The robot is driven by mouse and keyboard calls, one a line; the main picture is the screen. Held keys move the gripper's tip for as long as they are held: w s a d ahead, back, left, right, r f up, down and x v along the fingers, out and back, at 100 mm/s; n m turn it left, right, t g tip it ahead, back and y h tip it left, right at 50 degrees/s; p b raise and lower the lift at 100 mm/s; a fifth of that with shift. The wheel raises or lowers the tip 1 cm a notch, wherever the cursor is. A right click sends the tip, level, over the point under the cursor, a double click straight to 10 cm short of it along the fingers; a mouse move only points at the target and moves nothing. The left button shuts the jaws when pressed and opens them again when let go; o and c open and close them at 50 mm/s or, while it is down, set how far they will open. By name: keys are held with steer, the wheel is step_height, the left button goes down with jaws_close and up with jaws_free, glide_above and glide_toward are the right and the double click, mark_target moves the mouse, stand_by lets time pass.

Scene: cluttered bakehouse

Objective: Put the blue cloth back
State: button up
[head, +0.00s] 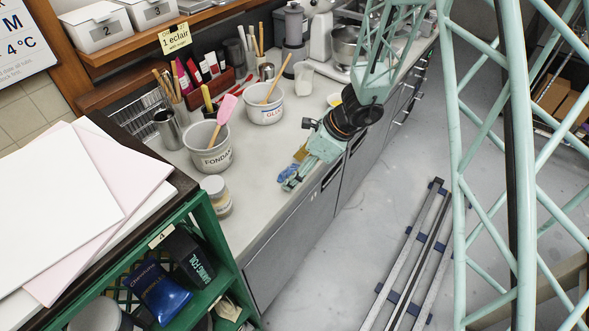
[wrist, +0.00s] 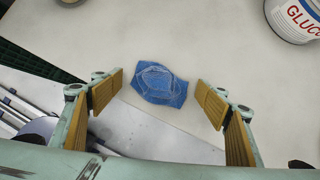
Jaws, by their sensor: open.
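The blue cloth (wrist: 158,86) lies on the pale counter close to its front edge, small and crumpled in the wrist view. Pale curved lines show on it; I cannot tell whether they are folds or something clear. In the head view only a bit of the blue cloth (head: 284,171) shows beside my gripper (head: 293,184). In the wrist view my gripper (wrist: 159,97) is open, with its tan finger pads on either side of the cloth and apart from it. Nothing is held between the pads.
The FONDANT tub (head: 211,158) with a pink spatula and the GLUCOSE tub (head: 264,108) stand on the counter (head: 262,180). A small jar (head: 215,195) stands nearer the green shelf rack (head: 222,245). The counter around the cloth is clear. Floor rails (head: 412,255) lie right of the cabinets.

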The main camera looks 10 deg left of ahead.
steer(key=shift+r, duration=0.15)
steer(key=shift+d+r, duration=0.2)
steer(key=shift+r, duration=0.25)
steer(key=p+v, duration=0.2)
steer(key=v, duration=0.9)
steer(key=shift+r, duration=0.1)
stand_by(0.6)
